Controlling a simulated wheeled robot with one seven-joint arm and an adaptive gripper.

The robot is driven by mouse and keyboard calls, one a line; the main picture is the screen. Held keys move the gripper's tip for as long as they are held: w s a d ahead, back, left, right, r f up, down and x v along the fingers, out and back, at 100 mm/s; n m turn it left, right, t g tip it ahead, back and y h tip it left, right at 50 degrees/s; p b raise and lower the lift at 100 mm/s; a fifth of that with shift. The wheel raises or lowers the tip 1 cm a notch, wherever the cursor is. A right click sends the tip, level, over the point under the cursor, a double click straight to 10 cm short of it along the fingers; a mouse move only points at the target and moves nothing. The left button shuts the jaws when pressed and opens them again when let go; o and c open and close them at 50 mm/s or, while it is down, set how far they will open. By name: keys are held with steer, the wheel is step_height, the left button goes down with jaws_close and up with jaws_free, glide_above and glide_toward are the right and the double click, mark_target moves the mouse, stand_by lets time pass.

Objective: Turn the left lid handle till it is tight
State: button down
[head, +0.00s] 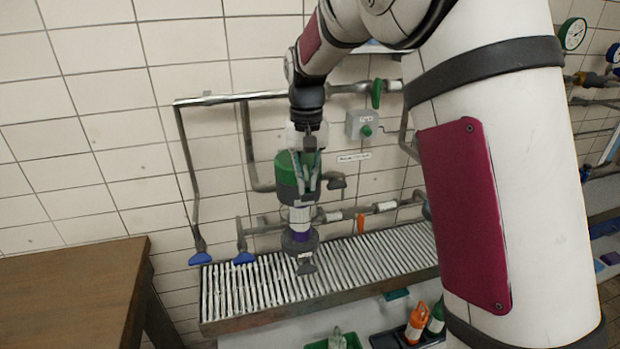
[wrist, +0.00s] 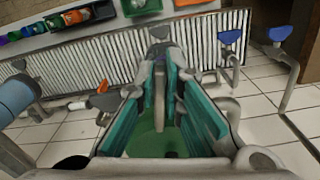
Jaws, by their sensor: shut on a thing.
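A vessel with a green lid (head: 286,172) hangs on the pipes at the wall in the head view, with a white and purple band below it. My gripper (head: 309,176) reaches down onto the lid from above. In the wrist view, the teal pads of my gripper (wrist: 160,65) close from both sides on a grey upright bar, the lid handle (wrist: 160,92). The green lid (wrist: 145,142) shows beneath it. My fingers hide part of the handle, and its exact turn angle is hard to tell.
Blue valve handles (head: 200,258) sit left of the vessel. A slatted grating (head: 240,290) lies below it. A green valve handle (head: 377,93) and a grey button box (head: 362,125) are on the right. A wooden table (head: 70,290) stands at lower left.

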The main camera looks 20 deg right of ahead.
steer(key=shift+w+a+m, duration=0.35)
steer(key=shift+m, duration=2)
steer(key=shift+w+a+m, duration=0.3)
steer(key=shift+w+m, duration=0.05)
steer(key=shift+m, duration=1.95)
steer(key=shift+w+a+m, duration=0.35)
steer(key=shift+m, duration=2)
steer(key=c, duration=1.7)
jaws_free()
steer(key=shift+w+r, duration=0.1)
step_height(320, 180, up, 8)
